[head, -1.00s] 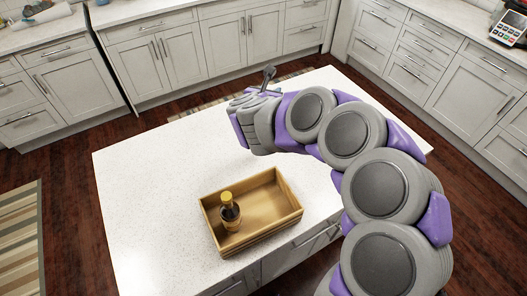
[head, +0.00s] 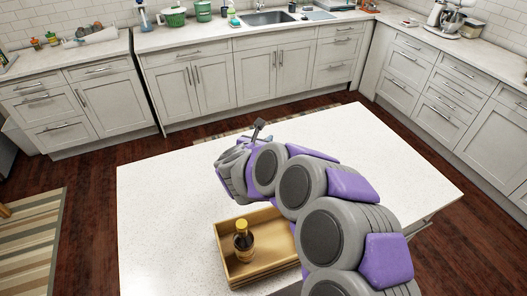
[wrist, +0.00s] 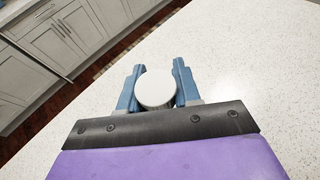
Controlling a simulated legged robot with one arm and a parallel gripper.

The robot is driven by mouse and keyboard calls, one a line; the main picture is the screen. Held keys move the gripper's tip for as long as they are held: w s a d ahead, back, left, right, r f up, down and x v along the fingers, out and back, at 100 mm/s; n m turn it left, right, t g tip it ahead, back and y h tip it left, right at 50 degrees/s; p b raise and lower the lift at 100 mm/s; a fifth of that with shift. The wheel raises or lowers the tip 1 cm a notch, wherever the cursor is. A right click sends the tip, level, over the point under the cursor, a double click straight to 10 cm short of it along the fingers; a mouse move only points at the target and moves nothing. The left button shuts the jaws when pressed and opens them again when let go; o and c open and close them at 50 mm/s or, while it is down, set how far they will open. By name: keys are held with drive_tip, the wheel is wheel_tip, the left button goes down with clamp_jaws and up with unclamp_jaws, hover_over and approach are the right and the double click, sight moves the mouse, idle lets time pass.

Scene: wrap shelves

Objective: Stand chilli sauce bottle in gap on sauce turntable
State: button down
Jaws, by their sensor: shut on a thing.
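In the wrist view, the blue fingers of my gripper (wrist: 158,67) are closed on both sides of a thing with a round white top (wrist: 155,90). It is seen from above, probably the chilli sauce bottle; its body and label are hidden. The white speckled island top lies beyond the fingers. In the head view, my arm hides the fingers and the held thing. I cannot make out the sauce turntable for certain in either view.
A wooden tray (head: 228,264) on the island (head: 160,215) holds a dark bottle with a yellow cap (head: 243,241). Small bottles (head: 52,39) stand on the back left counter (head: 118,45). The island's left side is clear; dark floor separates it from the cabinets.

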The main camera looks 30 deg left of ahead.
drive_tip(key=f, duration=0.4)
drive_tip(key=shift+a+b, duration=0.35)
drive_tip(key=shift+b, duration=0.05)
drive_tip(key=shift+r, duration=0.1)
drive_tip(key=c, duration=0.8)
unclamp_jaws()
drive_tip(key=shift+d, duration=0.2)
drive_tip(key=shift+a, duration=0.1)
drive_tip(key=p+v, duration=0.1)
drive_tip(key=v, duration=1.1)
